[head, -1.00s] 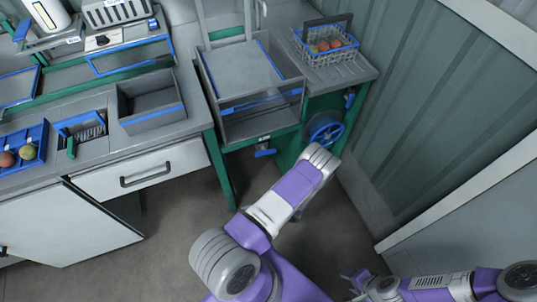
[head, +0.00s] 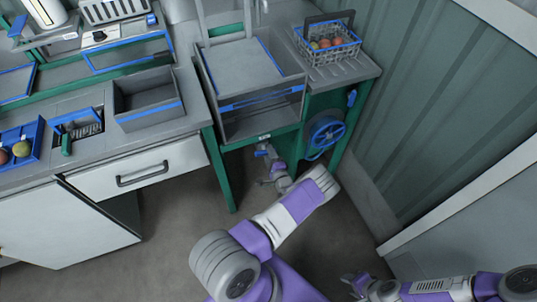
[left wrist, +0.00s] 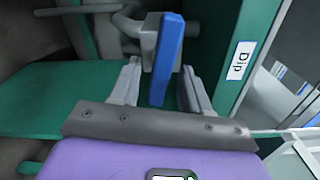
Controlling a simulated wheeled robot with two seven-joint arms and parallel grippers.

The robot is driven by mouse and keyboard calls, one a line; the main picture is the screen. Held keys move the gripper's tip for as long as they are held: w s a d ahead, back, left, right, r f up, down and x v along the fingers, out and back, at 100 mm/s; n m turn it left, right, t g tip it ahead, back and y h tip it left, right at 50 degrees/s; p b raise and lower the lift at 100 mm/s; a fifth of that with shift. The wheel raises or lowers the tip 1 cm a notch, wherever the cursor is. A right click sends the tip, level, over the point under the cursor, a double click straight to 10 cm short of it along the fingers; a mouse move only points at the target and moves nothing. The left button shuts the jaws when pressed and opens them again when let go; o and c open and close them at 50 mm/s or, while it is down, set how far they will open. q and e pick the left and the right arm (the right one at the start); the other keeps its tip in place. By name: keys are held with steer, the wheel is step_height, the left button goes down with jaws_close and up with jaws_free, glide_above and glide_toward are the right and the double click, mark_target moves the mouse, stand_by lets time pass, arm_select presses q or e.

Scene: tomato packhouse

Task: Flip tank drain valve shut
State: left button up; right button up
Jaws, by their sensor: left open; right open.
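The drain valve has a blue lever (head: 261,153), seen below the grey tank (head: 262,128) in the head view. In the left wrist view the blue lever (left wrist: 168,58) stands upright in the picture, in front of a grey valve body and pipe (left wrist: 128,25). My left gripper (head: 268,177) is open just below the valve in the head view. In the left wrist view its two fingers (left wrist: 160,72) are spread on either side of the lever, with gaps showing; contact cannot be told. My right gripper (head: 354,281) is open and empty, low over the floor.
A wire basket of tomatoes (head: 329,58) stands above. A green post with a "Dip" label (left wrist: 240,60) stands right of the left gripper. Floor in front is clear.

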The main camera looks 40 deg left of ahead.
arm_select(q)
steer(key=shift+w+a, duration=0.1)
steer(key=shift+a, duration=0.2)
jaws_close()
steer(key=shift+r+n+p, duration=0.15)
steer(key=shift+n+p, duration=0.35)
steer(key=shift+n, duration=0.8)
jaws_free()
